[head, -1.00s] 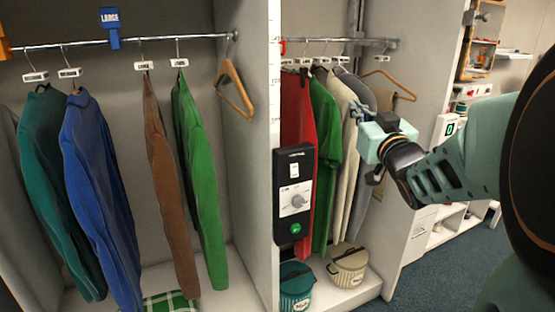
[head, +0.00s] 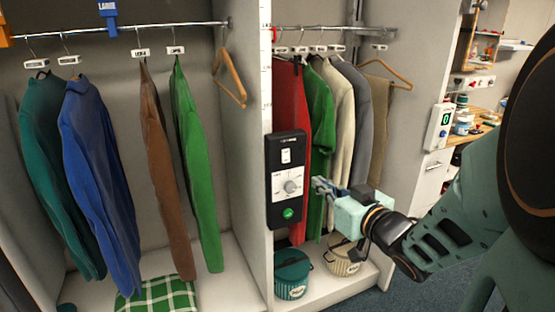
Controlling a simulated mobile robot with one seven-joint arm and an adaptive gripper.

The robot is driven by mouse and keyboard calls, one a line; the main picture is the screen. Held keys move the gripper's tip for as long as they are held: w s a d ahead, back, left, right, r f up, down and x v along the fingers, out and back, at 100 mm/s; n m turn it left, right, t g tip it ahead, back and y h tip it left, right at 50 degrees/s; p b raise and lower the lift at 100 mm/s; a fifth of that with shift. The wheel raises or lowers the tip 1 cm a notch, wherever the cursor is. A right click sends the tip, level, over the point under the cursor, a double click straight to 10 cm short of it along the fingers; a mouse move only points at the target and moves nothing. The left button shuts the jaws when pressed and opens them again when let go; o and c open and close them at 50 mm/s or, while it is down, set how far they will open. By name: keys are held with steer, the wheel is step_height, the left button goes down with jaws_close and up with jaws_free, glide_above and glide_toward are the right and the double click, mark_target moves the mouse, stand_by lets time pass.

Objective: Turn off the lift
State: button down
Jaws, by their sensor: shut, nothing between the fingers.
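A black lift control panel (head: 287,165) is mounted upright on the front edge of the wardrobe's middle divider. It has a white rocker switch (head: 286,156) near the top, a round grey dial (head: 291,187) in the middle and a lit green button (head: 288,213) at the bottom. The switch's position is too small to tell. My gripper (head: 319,185) is to the right of the panel at about dial height, fingers pointing left. It is shut and empty, and looks apart from the panel, though the gap in depth is hard to judge.
Shirts and jackets (head: 100,190) hang from a rail (head: 150,28) on the left. More clothes (head: 343,110) hang behind my gripper on the right. A green tub (head: 292,275) and a beige tub (head: 342,262) stand on the shelf below. A folded checked cloth (head: 157,295) lies at left.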

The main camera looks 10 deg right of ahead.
steer(key=shift+w+r+p, duration=0.15)
steer(key=shift+r+p, duration=0.05)
steer(key=shift+p, duration=0.2)
steer(key=p, duration=0.7)
glide_toward(289, 162)
steer(key=x, duration=0.6)
steer(key=shift+w+a+f, duration=0.1)
steer(key=shift+w+a, duration=0.05)
steer(key=shift+w, duration=0.25)
steer(key=shift+f, duration=0.15)
